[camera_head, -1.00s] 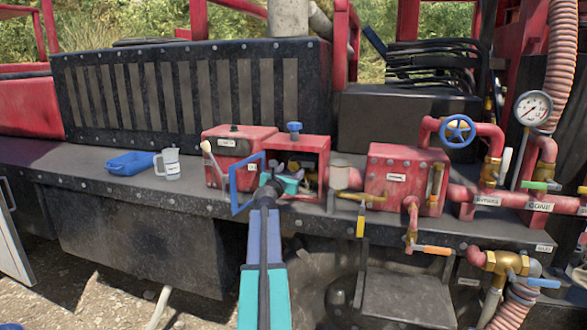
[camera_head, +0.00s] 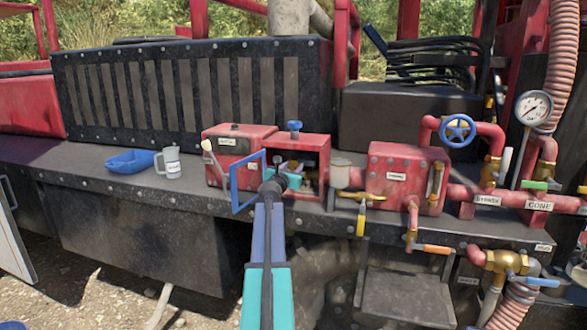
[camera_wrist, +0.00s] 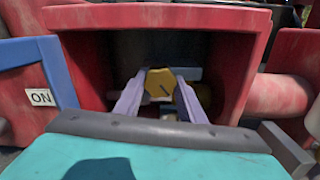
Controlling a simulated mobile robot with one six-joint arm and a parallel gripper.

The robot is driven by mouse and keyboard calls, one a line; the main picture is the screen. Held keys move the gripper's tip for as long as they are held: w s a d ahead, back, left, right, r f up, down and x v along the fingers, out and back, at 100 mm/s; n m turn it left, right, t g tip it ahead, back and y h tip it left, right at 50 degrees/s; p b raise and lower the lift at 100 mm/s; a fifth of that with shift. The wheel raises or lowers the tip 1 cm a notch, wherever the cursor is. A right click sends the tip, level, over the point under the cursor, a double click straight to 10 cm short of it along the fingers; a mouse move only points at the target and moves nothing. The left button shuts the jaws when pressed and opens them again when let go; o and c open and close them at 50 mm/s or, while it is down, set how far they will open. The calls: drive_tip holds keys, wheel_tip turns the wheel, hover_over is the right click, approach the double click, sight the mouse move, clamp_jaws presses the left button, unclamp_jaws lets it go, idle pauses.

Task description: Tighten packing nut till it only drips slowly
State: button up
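The packing nut (camera_wrist: 161,83) is a brass-yellow hexagon with a dark line on its face, inside the open red box (camera_wrist: 245,70). My gripper (camera_wrist: 161,88) reaches into the box from the front, with one pale purple finger on each side of the nut. The fingers are close to its sides; I cannot tell if they touch it. In the head view my gripper (camera_head: 293,168) is at the mouth of the box, and the nut is mostly hidden. Any dripping is out of sight.
A blue tray (camera_head: 128,162) and a clear jug (camera_head: 170,163) sit on the deck at left. Red pipes with a blue handwheel (camera_head: 457,130) and a gauge (camera_head: 533,108) fill the right.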

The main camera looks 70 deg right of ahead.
drive_tip(key=shift+c, duration=1.4)
drive_tip(key=shift+f+m+b, duration=0.1)
drive_tip(key=shift+m+b, duration=0.25)
drive_tip(key=shift+m, duration=0.05)
drive_tip(key=m+b, duration=0.3)
drive_tip(key=m, duration=0.1)
drive_tip(key=shift+f, duration=0.1)
drive_tip(key=shift+w+m+b, duration=0.1)
drive_tip(key=shift+m+b, duration=1.15)
drive_tip(key=shift+m, duration=0.15)
drive_tip(key=o, duration=1)
drive_tip(key=shift+r, duration=0.2)
drive_tip(key=shift+o, duration=0.2)
